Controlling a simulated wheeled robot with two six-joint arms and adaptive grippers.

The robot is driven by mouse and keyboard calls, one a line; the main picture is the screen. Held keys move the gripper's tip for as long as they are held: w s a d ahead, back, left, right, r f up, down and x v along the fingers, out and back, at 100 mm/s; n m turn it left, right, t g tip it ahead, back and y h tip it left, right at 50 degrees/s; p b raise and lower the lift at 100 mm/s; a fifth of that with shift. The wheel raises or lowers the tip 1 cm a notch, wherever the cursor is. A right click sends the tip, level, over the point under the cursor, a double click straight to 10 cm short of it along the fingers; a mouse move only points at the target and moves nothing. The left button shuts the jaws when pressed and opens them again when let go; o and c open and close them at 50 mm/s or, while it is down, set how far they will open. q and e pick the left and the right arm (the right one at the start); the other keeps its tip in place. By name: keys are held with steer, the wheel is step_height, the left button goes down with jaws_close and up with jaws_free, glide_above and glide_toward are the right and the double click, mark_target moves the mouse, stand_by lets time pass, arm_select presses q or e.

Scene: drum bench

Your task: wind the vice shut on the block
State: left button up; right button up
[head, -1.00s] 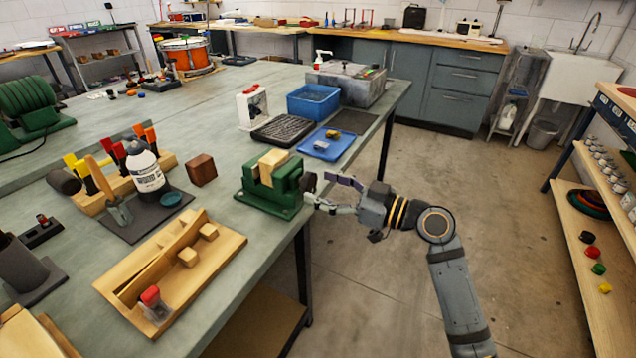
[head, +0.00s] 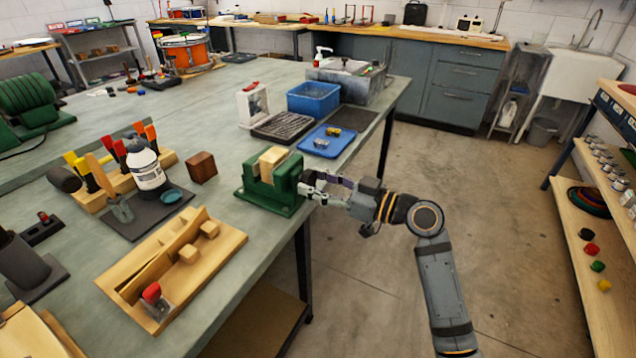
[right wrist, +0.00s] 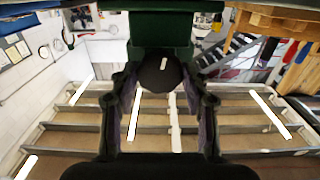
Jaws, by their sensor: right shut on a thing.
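The green vice (head: 270,197) stands at the bench's right edge. A pale wooden block (head: 272,160) sits upright between its jaws; whether both jaws touch it I cannot tell. The vice's dark round knob (right wrist: 156,78) faces out over the bench edge. My right gripper (head: 310,184) reaches in from the right and is shut on this knob. In the right wrist view the fingers (right wrist: 160,92) lie on both sides of the knob, below the green vice body. In the head view the fingers mostly hide the knob. My left gripper is out of view.
A dark wooden cube (head: 202,167) and a wooden tray (head: 225,240) with small blocks lie left of the vice. A blue tray (head: 327,141), a black tray (head: 284,128) and a blue bin (head: 314,99) stand behind it. The floor right of the bench is clear.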

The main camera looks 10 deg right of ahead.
steer(key=shift+r+m, duration=0.1)
steer(key=shift+m, duration=0.5)
steer(key=shift+m+p, duration=0.55)
steer(key=shift+m, duration=0.55)
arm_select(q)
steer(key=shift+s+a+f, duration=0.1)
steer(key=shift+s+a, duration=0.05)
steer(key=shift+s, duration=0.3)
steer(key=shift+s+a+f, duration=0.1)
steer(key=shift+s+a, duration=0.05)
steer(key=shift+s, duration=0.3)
arm_select(e)
steer(key=o, duration=1.2)
steer(key=shift+c, duration=0.2)
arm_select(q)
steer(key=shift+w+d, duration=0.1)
arm_select(e)
steer(key=shift+s+d, duration=0.15)
steer(key=shift+d, duration=0.1)
steer(key=v, duration=0.7)
